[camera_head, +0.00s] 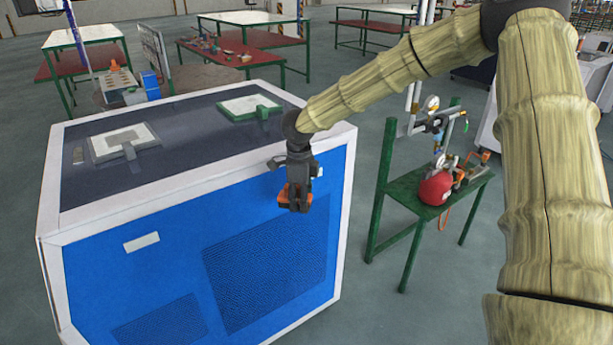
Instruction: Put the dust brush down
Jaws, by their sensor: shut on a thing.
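My gripper (297,200) hangs pointing down in front of the upper right part of the cabinet's blue front face. It is shut on the dust brush (284,195), of which only a small orange part shows at the jaws. The rest of the brush is hidden or too small to make out. The large white-framed cabinet (150,275) with blue sides fills the left and middle of the view. From this angle I cannot tell whether the brush touches the cabinet face.
The dark cabinet top (185,150) carries two framed light panels (122,141) (250,105) and has bare areas between them. A small green table (405,196) at the right holds a red rounded object (435,188) and pipe fittings. More tables with items (235,55) stand behind.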

